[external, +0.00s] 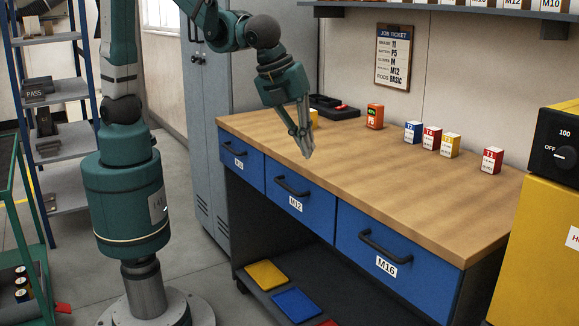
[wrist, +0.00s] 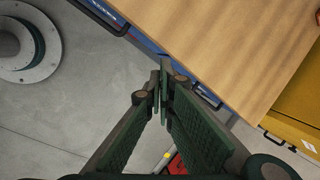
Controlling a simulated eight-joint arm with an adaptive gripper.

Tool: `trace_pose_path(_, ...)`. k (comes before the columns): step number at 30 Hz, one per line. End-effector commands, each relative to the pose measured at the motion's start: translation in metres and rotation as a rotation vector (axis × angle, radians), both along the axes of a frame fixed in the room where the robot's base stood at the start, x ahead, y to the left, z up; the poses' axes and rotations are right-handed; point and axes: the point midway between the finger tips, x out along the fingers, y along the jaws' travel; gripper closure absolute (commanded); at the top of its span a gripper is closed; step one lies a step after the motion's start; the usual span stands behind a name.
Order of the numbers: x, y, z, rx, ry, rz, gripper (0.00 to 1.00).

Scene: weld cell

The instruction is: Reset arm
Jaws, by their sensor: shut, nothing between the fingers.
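My gripper (external: 307,153) points down near the front edge of the wooden workbench top (external: 400,180), above the blue drawers. Its fingers are together and nothing is held between them. In the wrist view, my gripper (wrist: 163,82) shows with its fingertips meeting, and the bench top (wrist: 225,45) lies beyond them at the upper right. My arm rises from its base at the left in the external view.
Small labelled boxes, including an orange one (external: 375,117) and a red one (external: 492,160), stand along the bench back. A black tray (external: 335,108) lies behind my gripper. A yellow machine (external: 540,220) stands at right. The bench's front middle is clear.

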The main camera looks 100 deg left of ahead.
Motion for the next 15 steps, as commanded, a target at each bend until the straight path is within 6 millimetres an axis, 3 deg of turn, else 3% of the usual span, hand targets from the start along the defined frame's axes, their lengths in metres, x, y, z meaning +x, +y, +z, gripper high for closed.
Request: trace_pose_path(15, -0.059, 0.065, 0.046, -0.191, -0.095, 0.355, 1.00)
